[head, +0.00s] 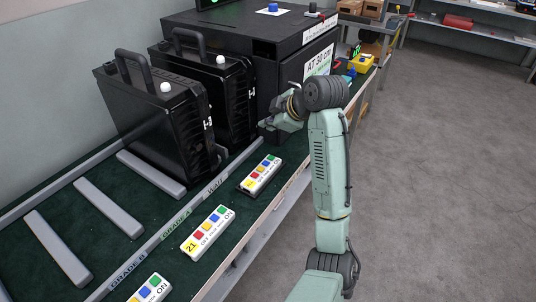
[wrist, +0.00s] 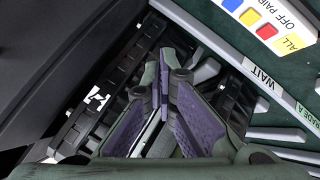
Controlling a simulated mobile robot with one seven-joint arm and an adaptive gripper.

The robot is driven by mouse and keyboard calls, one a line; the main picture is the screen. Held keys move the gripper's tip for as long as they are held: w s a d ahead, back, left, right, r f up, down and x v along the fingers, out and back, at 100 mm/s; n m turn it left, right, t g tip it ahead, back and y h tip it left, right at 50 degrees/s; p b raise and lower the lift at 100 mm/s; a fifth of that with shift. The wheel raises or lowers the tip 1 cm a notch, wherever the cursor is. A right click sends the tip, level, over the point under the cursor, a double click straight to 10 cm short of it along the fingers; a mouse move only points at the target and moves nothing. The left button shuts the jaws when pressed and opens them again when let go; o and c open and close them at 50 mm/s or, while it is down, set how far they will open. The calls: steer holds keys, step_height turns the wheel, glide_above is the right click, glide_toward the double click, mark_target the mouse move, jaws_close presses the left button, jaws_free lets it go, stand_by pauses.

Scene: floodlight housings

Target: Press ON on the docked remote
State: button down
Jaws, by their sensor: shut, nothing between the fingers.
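A white remote (head: 260,174) with coloured buttons sits in a dark dock on the green bench top, by the WAIT label, with its green button at the far end. In the wrist view part of this remote (wrist: 268,22) shows at the upper right, with "OFF PAIR ALL" lettering; its ON end is out of frame. My gripper (head: 272,124) is beyond the remote, above the bench, near the large black box. In the wrist view my gripper (wrist: 165,78) is shut and empty, its purple-padded fingers apart from the remote.
Two more remotes (head: 208,233) (head: 150,290) lie nearer along the bench edge. Two black floodlight housings (head: 157,115) (head: 207,90) with handles stand at the left. A large black box (head: 250,45) stands behind. Grey bars (head: 110,207) and a labelled rail (head: 170,226) cross the bench.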

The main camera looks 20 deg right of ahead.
mark_target(269, 158)
steer(key=shift+f, duration=0.15)
step_height(269, 158, down, 8)
steer(key=b, duration=0.6)
steer(key=shift+f, duration=0.25)
stand_by(1.1)
steer(key=shift+f+b, duration=0.4)
steer(key=shift+f, duration=0.05)
steer(key=shift+f, duration=0.35)
stand_by(0.5)
steer(key=shift+r, duration=0.1)
steer(key=shift+r+p, duration=0.35)
steer(key=shift+r, duration=0.35)
steer(key=shift+r, duration=0.1)
